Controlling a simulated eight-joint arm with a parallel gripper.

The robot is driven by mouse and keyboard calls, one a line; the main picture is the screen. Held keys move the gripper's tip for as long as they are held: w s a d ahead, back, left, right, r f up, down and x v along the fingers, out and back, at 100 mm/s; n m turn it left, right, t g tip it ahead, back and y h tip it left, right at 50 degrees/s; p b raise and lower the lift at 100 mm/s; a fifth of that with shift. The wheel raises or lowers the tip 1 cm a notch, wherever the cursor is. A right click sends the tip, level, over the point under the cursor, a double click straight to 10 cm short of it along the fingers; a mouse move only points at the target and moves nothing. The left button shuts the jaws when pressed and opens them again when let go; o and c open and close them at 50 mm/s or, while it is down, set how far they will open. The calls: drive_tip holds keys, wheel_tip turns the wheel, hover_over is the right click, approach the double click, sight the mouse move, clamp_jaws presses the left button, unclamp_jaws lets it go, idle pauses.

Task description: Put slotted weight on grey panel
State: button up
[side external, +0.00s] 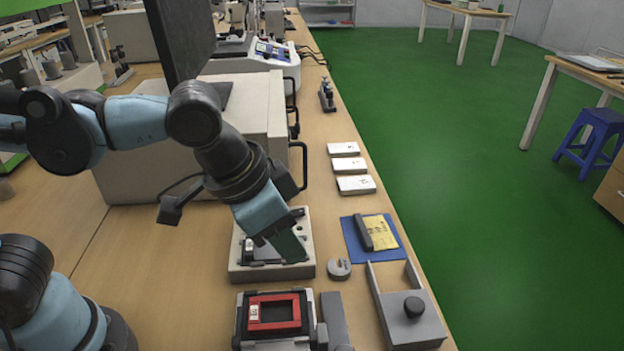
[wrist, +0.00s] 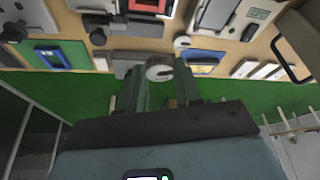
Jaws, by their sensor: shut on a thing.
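My gripper (side external: 297,256) hangs over the pale box fixture, its green fingers tilted downward. In the wrist view my gripper (wrist: 160,72) is shut on a round, light grey slotted weight (wrist: 159,69) between the fingertips. The held weight cannot be made out in the side view. A second grey slotted weight (side external: 338,270) lies on the table right of the fixture; it also shows in the wrist view (wrist: 183,42). A flat grey panel (side external: 402,325) with a black knob and two prongs lies at the front right edge.
The pale box fixture (side external: 272,272) stands below my gripper. A red-framed device (side external: 274,313) stands in front of it. A blue mat (side external: 356,251) with yellow paper and several white boxes (side external: 356,185) line the right edge. A large pale machine (side external: 150,165) stands behind my arm.

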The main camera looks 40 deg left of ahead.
drive_tip(key=s, duration=0.2)
hover_over(252, 253)
drive_tip(key=w+d, duration=0.2)
drive_tip(key=w, duration=0.2)
drive_tip(key=shift+n, duration=0.4)
drive_tip(key=f, duration=0.6)
drive_tip(key=shift+a+f, duration=0.25)
drive_tip(key=shift+f, duration=0.1)
drive_tip(key=shift+s+f, duration=0.1)
drive_tip(key=shift+f, duration=1.9)
drive_tip(key=shift+f, duration=0.15)
drive_tip(key=o, duration=1.1)
drive_tip(key=shift+d, duration=0.1)
drive_tip(key=shift+c, duration=0.2)
